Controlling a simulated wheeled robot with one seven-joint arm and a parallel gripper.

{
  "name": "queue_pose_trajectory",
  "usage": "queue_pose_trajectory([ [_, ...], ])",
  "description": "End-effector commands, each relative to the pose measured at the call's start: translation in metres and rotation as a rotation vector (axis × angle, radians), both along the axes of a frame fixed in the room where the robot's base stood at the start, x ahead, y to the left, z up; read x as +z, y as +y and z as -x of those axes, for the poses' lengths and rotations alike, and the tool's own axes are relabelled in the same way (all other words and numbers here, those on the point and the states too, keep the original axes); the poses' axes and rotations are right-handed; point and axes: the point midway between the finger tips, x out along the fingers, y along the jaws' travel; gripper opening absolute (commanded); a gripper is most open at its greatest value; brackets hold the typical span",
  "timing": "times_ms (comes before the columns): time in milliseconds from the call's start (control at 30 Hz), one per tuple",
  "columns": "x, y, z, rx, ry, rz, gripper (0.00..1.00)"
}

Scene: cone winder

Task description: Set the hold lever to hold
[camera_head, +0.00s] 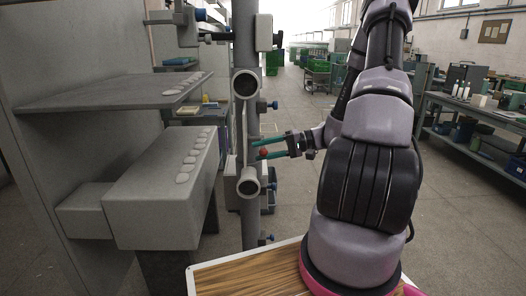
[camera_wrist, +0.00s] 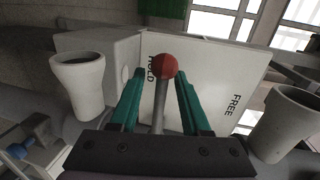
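The hold lever is a grey rod (camera_wrist: 160,103) with a red ball knob (camera_wrist: 166,66). In the wrist view the knob overlaps the HOLD label (camera_wrist: 151,68), while the FREE label (camera_wrist: 234,104) is further right on the pale plate (camera_wrist: 205,85). In the head view the red knob (camera_head: 264,152) shows beside the grey post. My gripper (camera_head: 259,149) points left at the post, its green fingers apart. In the wrist view my gripper (camera_wrist: 159,75) straddles the lever, with visible gaps on both sides. The lever's base is hidden by my gripper.
Pale cup-like tubes stand left (camera_wrist: 78,85) and right (camera_wrist: 285,122) of the fingers in the wrist view. The head view shows the upright grey post (camera_head: 248,120) with round tubes and blue knobs, and a grey machine shelf (camera_head: 100,93) at left. A workbench (camera_head: 470,115) is at right.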

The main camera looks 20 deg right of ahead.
Motion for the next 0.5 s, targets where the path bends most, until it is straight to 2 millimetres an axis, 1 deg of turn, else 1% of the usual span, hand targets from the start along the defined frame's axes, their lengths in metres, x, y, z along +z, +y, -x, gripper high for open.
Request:
queue_pose_trajectory([
  [67, 0.001, -0.002, 0.000, -0.001, 0.000, 0.000, 0.47],
  [167, 0.002, -0.011, 0.002, -0.003, -0.001, -0.001, 0.47],
  [267, 0.005, -0.027, 0.007, -0.006, -0.002, 0.002, 0.47],
  [500, 0.015, -0.073, 0.021, -0.005, -0.002, 0.001, 0.47],
])
